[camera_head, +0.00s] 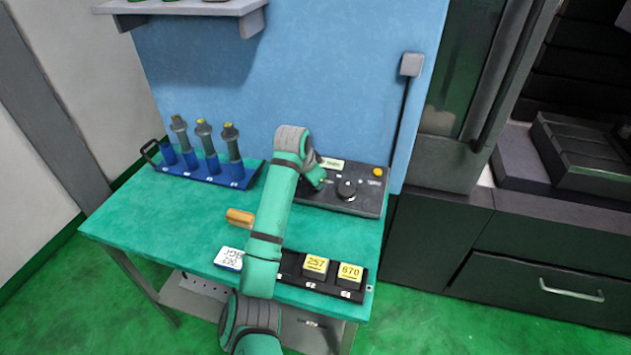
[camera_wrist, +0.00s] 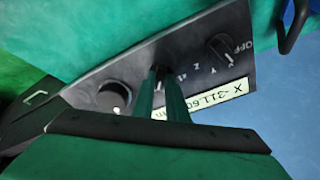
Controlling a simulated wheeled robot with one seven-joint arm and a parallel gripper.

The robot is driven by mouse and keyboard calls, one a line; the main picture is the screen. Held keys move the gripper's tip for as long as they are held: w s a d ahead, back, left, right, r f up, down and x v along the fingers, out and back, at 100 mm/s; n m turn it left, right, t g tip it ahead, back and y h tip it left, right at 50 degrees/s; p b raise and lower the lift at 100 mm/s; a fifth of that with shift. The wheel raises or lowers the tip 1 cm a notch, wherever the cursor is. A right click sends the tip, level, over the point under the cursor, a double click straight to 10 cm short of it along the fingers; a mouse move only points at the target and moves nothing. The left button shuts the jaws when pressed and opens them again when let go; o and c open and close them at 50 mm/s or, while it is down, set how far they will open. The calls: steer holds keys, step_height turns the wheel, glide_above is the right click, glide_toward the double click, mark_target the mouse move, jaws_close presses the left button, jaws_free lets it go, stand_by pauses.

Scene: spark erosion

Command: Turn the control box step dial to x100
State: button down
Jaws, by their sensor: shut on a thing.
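The dark control box (camera_head: 372,203) lies at the back right of the green bench. In the wrist view its panel (camera_wrist: 190,38) runs diagonally, with a pale readout (camera_wrist: 215,99) showing X -311.60. My gripper (camera_wrist: 161,70) points down at the panel, its narrow fingers shut on the step dial, which they mostly hide. The dial's setting and its x100 mark cannot be read. The axis dial (camera_wrist: 220,48), marked OFF, X, Y, Z, stands apart to the right. A larger round knob (camera_wrist: 115,97) is to the left. In the head view my arm hides the fingertips.
A blue rack (camera_head: 238,182) with several tool holders stands at the back left. An orange-handled item (camera_head: 240,217), a white labelled block (camera_head: 229,259) and a black tray (camera_head: 359,291) with yellow-labelled blocks lie toward the front. A blue panel (camera_head: 300,60) rises behind the bench.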

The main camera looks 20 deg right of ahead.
steer(key=shift+f+m, duration=0.1)
steer(key=shift+m, duration=1.2)
steer(key=shift+m+g, duration=0.3)
steer(key=c, duration=1.8)
jaws_free()
steer(key=shift+o, duration=0.2)
steer(key=v, duration=1.1)
steer(key=shift+f, duration=0.1)
